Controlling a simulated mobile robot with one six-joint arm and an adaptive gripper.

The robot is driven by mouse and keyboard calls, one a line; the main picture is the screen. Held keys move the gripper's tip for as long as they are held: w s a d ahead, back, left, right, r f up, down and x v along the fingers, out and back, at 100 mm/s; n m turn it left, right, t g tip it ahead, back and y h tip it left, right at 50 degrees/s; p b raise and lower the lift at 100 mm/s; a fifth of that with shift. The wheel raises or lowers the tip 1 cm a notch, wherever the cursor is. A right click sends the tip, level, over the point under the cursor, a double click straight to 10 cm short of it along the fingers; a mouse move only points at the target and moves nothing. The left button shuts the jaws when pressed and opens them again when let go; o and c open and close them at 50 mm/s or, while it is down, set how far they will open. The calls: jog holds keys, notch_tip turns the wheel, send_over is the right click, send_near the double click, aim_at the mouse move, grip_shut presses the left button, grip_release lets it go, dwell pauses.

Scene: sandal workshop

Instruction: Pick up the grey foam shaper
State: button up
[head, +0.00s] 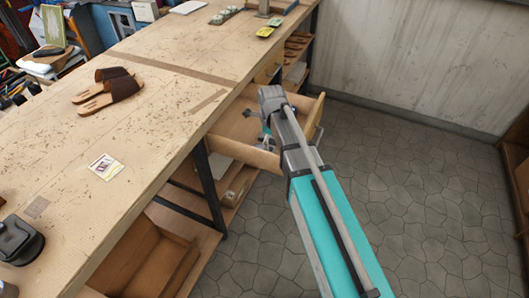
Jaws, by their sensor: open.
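I cannot make out a grey foam shaper for certain in the head view. An open wooden drawer (254,158) sticks out from under the workbench. My arm reaches over this drawer, and my gripper (264,138) is at or just above its inside. My gripper is open, but my wrist hides most of its fingers. My arm also covers part of the drawer, so part of its contents is hidden.
The workbench (150,130) holds a pair of brown sandals (112,90), a small printed card (105,167) and a dark object (17,240) at the near left. Shelves and a dark metal leg (209,185) stand below the bench. The stone floor (420,180) at right is clear.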

aim_at(270, 149)
jog(key=shift+f, duration=0.1)
jog(key=shift+f+b, duration=2.55)
jog(key=shift+b, duration=0.05)
jog(key=c, duration=0.5)
